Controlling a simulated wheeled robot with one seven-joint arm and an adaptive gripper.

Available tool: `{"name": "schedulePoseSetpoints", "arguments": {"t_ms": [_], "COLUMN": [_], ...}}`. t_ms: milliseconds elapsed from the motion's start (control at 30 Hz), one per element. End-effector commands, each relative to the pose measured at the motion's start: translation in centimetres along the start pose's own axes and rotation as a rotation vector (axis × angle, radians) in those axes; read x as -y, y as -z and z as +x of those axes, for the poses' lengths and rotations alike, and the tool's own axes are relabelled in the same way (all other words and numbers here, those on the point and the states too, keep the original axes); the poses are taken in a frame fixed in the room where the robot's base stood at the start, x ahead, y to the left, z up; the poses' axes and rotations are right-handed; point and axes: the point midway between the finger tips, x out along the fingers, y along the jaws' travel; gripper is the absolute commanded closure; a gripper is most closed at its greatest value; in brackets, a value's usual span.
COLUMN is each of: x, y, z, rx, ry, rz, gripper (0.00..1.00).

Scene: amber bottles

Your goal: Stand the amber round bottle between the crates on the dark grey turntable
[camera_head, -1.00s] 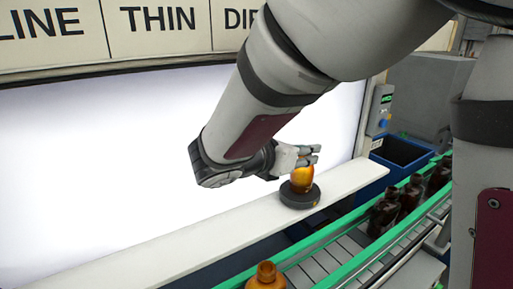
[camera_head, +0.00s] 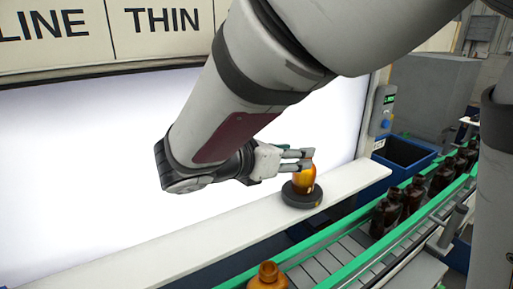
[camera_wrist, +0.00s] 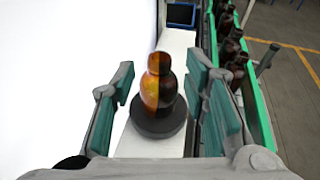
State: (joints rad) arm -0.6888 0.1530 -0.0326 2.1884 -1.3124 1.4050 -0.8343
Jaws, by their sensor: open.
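An amber round bottle (camera_head: 306,181) stands upright on the dark grey turntable (camera_head: 301,198), which sits on the white ledge. In the wrist view the bottle (camera_wrist: 158,88) is upright on the turntable disc (camera_wrist: 158,124), glowing orange on its left and dark on its right. My gripper (camera_head: 309,159) is open at the bottle's upper part, coming from the left; its fingers partly hide the bottle's top in the head view. In the wrist view the bottle shows between the two spread green-padded fingers, with visible gaps on both sides.
A bright light panel (camera_head: 90,180) stands behind the white ledge (camera_head: 140,258). A green-railed conveyor (camera_head: 345,240) runs in front, with several dark bottles (camera_head: 385,214) and an amber bottle (camera_head: 267,277) at the near end. A blue crate (camera_head: 385,172) is beyond the ledge's right end.

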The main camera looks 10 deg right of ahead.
Motion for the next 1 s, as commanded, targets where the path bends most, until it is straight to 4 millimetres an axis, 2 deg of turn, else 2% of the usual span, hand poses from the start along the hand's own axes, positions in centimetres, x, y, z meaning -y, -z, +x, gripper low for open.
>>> {"name": "schedulePoseSetpoints", "arguments": {"t_ms": [100, 300, 433, 533, 667, 800, 900, 1000], "x": [-0.1, -0.1, 0.1, 1.3, 5.3, 11.1, 14.5, 17.2], "y": [0.0, -0.1, -0.1, -0.1, 0.1, 1.3, 2.6, 3.9], "z": [-2.5, -5.5, -6.3, -5.8, -3.7, -2.0, -1.8, -2.3], "rx": [-0.001, 0.0, -0.004, -0.039, -0.16, -0.34, -0.457, -0.562], "ry": [-0.004, -0.002, 0.003, 0.031, 0.128, 0.285, 0.4, 0.512], "rz": [0.002, 0.002, 0.006, 0.049, 0.214, 0.505, 0.735, 0.978], "gripper": [0.59, 0.59, 0.59, 0.59, 0.59, 0.59, 0.59, 0.59]}}
